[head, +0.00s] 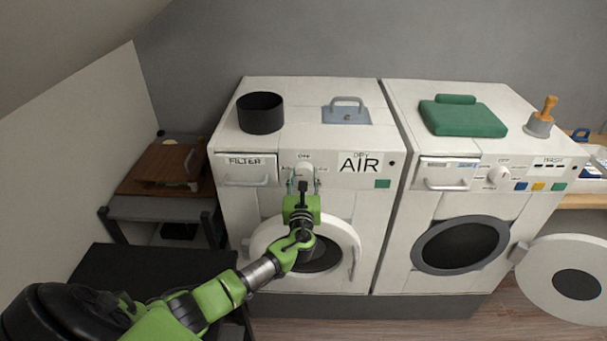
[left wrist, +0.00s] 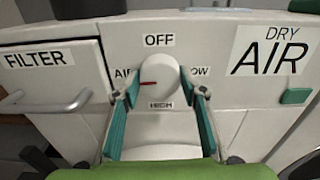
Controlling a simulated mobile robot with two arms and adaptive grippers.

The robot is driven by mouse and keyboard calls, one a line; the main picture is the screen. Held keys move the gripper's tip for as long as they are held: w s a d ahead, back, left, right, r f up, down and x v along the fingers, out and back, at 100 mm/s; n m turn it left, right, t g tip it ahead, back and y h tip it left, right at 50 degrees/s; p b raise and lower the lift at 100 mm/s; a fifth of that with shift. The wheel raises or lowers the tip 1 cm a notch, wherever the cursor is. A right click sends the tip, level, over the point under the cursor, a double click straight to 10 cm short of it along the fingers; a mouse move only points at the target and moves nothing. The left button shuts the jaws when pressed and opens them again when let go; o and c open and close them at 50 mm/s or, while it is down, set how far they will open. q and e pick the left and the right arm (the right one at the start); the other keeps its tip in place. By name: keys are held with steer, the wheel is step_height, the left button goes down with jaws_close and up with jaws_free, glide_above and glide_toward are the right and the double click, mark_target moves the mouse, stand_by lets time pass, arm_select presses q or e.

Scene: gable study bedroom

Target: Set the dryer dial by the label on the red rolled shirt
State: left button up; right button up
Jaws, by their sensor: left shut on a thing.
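The dryer (head: 228,200) is the left white machine, with an AIR sign on its front. Its white dial (left wrist: 158,98) is in the left wrist view, with OFF above, AIR at left, a partly covered label ending in OW at right and HIGH below. The dial's red mark (left wrist: 148,84) points left, toward AIR. My left gripper (head: 303,184) is shut on the dial, one green-padded finger on each side; the fingers also show in the left wrist view (left wrist: 160,84). The red rolled shirt and its label are not in view. My right gripper is not in view.
The dryer's round door (head: 345,240) is below the dial, partly behind my arm. A black pot (head: 260,114) and a blue plate with a handle (head: 346,112) are on its top.

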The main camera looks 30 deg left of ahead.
arm_select(q)
steer(key=shift+m, duration=0.4)
steer(key=o, duration=1.1)
steer(key=shift+o, duration=0.2)
steer(key=v, duration=1.2)
steer(key=shift+d+f, duration=0.1)
steer(key=shift+f, duration=0.1)
